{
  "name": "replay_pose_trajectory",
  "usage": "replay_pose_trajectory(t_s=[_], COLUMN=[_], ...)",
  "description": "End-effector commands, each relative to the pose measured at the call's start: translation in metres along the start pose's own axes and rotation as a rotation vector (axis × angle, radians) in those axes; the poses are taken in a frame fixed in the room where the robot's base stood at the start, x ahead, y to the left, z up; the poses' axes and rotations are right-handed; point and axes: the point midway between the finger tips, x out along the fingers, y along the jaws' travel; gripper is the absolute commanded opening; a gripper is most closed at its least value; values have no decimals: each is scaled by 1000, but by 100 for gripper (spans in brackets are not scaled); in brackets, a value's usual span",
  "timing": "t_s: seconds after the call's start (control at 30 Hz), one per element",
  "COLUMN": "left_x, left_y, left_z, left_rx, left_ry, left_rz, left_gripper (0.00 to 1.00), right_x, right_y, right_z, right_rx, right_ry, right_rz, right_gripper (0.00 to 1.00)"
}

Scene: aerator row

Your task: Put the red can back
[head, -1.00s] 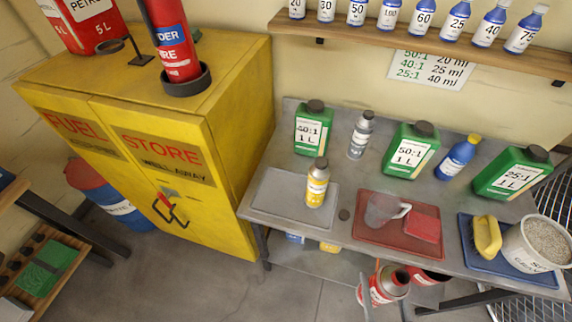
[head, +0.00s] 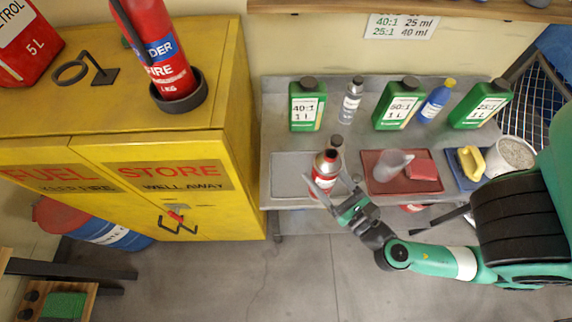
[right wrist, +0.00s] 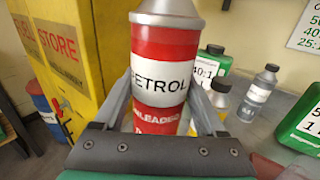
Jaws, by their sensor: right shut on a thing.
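The red can (head: 324,172) has a silver top and a white band reading PETROL; it also shows upright and close up in the right wrist view (right wrist: 165,60). My right gripper (head: 333,188) is shut on it, with one finger on each side. In the head view the can overlaps the front of the bench near the grey mat (head: 290,172) and covers most of the yellow bottle. I cannot tell its height above the bench. The yellow fuel store cabinet (head: 165,160) stands to the left with its doors shut. My left gripper is not in view.
Green bottles (head: 307,105) and a grey bottle (head: 349,102) line the back of the bench. A red tray (head: 378,184) holds a clear jug (head: 389,165). A fire extinguisher (head: 160,55) and a red 5 L can (head: 25,45) stand on the cabinet. Open floor lies in front.

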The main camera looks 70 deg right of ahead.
Motion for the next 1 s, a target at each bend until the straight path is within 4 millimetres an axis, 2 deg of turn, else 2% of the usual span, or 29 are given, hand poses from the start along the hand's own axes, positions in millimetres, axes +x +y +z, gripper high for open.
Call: replay_pose_trajectory(t_s=[0.27, 0.37, 0.43, 0.5, 0.6, 0.7, 0.9, 1.0], left_x=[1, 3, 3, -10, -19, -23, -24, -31], left_y=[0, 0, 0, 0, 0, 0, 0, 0], left_z=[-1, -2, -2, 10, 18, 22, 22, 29], left_rx=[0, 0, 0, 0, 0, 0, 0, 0], left_ry=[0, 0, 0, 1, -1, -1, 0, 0], left_rz=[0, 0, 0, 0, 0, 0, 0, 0], left_gripper=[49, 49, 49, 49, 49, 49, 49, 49], right_x=[34, 62, 82, 96, 112, 120, 124, 132], right_y=[-4, -6, -5, -4, -4, -4, -4, -4], right_z=[-13, -23, -33, -59, -77, -86, -88, -100], right_rx=[3, 3, 1, 0, 1, 1, 1, 1], right_ry=[-4, -8, -7, -5, -5, -4, -4, -4], right_rz=[-13, -13, -8, -4, -2, 0, 0, -1], right_gripper=[10, 10, 10, 10, 10, 10, 10, 10])
